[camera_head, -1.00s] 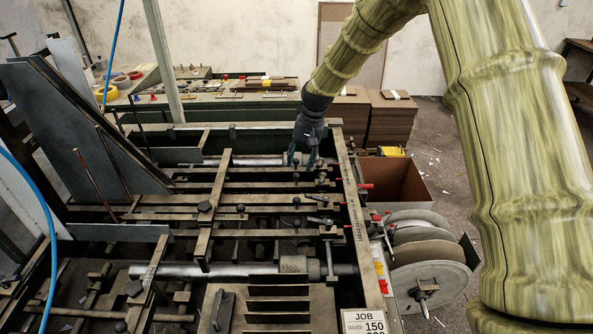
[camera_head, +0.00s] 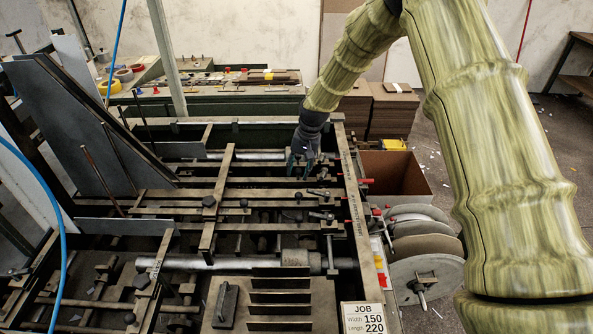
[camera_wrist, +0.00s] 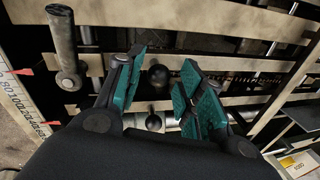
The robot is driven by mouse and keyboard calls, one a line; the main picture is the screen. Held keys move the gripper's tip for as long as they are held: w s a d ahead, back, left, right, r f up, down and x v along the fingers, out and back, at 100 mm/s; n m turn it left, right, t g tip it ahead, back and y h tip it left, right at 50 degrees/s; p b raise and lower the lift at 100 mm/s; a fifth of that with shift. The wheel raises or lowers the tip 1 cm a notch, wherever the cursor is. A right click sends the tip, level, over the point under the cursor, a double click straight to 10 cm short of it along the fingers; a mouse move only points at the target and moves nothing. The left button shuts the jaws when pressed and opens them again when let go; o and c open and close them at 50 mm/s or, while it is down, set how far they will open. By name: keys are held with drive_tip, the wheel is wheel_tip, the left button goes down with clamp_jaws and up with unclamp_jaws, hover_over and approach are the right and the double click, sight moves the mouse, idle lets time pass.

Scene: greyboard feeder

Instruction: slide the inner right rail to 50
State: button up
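My gripper (camera_head: 302,168) hangs over the far right part of the feeder bed, just left of the scale bar. In the wrist view my gripper (camera_wrist: 165,88) is open, with green-padded fingers on either side of a black ball knob (camera_wrist: 158,78). I cannot tell whether the pads touch the knob. A second dark knob (camera_wrist: 153,122) shows nearer. Flat metal rails (camera_head: 265,184) lie across the bed; I cannot tell which is the inner right one. The numbered scale bar (camera_head: 356,215) runs along the right side and shows in the wrist view (camera_wrist: 22,108).
A job card (camera_head: 366,318) reads width 150, length 220. Cable reels (camera_head: 424,272) and an open carton (camera_head: 397,178) stand to the right. Tilted grey boards (camera_head: 75,125) stand at left. Clamp levers and rods crowd the bed around my gripper.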

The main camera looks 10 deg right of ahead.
clamp_jaws()
drive_tip(key=shift+s+a+f+b, duration=0.15)
drive_tip(key=shift+s+b, duration=0.1)
drive_tip(key=shift+b, duration=0.15)
drive_tip(key=shift+s+r, duration=0.2)
drive_tip(key=shift+s, duration=0.05)
drive_tip(key=shift+o, duration=1.6)
unclamp_jaws()
wheel_tip(320, 180, up, 12)
drive_tip(key=d, duration=0.2)
drive_tip(key=shift+s, duration=0.4)
